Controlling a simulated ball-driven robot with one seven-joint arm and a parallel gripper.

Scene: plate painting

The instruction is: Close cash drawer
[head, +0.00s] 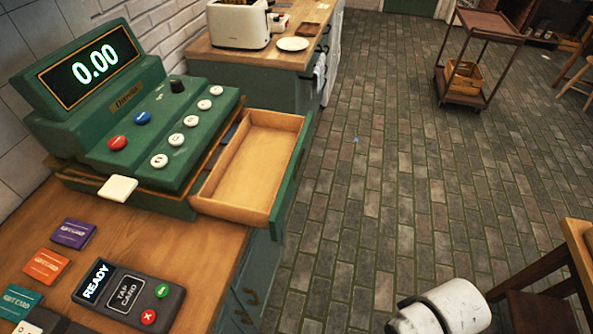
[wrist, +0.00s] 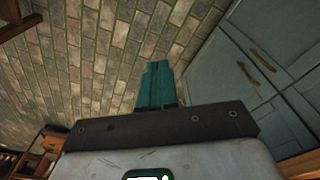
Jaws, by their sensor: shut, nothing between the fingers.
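The green cash register (head: 130,120) stands on the wooden counter and its display reads 0.00. Its cash drawer (head: 250,165) is pulled out to the right; the wooden inside looks empty and the green front (head: 291,178) hangs past the counter edge. My gripper (wrist: 160,68) shows in the wrist view with its teal fingers together and nothing between them. It is over the brick floor beside the blue-grey cabinet doors (wrist: 250,70). It touches nothing that I can see. In the head view only a white part of my arm shows at the bottom right, apart from the drawer.
A card reader (head: 128,296) and several gift cards (head: 73,233) lie on the front counter. A toaster (head: 239,23) and a plate (head: 292,44) stand on the back counter. A wooden table (head: 578,245) is at the right edge, a cart (head: 480,60) farther back. The brick floor between is clear.

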